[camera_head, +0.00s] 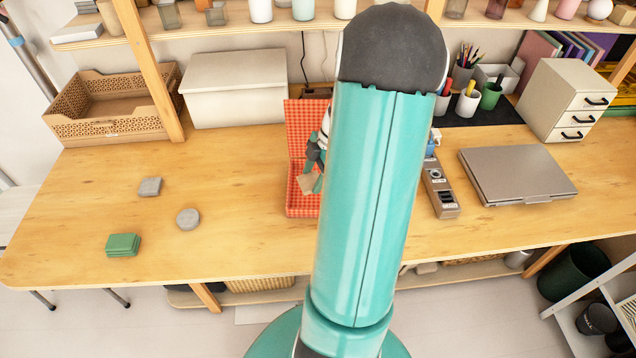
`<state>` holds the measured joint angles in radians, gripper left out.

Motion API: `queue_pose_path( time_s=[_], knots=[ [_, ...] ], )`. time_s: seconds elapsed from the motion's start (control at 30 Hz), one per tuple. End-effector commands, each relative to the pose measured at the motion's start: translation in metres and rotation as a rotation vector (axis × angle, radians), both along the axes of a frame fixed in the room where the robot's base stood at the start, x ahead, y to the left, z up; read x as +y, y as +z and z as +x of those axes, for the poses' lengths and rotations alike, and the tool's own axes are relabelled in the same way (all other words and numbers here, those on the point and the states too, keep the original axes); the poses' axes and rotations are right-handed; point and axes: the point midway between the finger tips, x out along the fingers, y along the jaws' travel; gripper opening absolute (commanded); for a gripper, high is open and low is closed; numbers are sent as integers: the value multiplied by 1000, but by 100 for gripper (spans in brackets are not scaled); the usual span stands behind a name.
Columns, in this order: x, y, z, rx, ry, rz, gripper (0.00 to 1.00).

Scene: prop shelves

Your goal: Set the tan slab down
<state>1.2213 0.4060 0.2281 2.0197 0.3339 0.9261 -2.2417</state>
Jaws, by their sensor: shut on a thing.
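The tan slab (306,184) is a small flat piece at the end of my gripper (312,172), left of my teal arm. My gripper is shut on it. The slab is over an open red checked box (300,208), and its height above the box floor is hard to tell. The box's lid (303,122) stands raised behind. My arm hides the right part of the box and most of the gripper.
A grey square block (150,187), a grey round disc (188,219) and green slabs (123,245) lie on the left of the wooden table (235,240). A woven basket (108,110) and white box (236,90) stand behind. A grey device (440,190) and laptop (517,175) are at right.

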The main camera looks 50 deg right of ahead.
Motion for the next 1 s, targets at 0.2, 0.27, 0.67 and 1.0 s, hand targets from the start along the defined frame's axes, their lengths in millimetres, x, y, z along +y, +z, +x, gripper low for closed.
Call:
queue_pose_path(
  time_s=[0.2, 0.27, 0.67, 1.0],
  knots=[
    [-17, -21, 3, 0, -1, 0, 29],
    [-20, -24, 4, 0, -1, 0, 29],
    [-23, -57, 4, 0, 0, -1, 29],
    [-23, -60, 4, 1, -1, -1, 74]
  ],
)
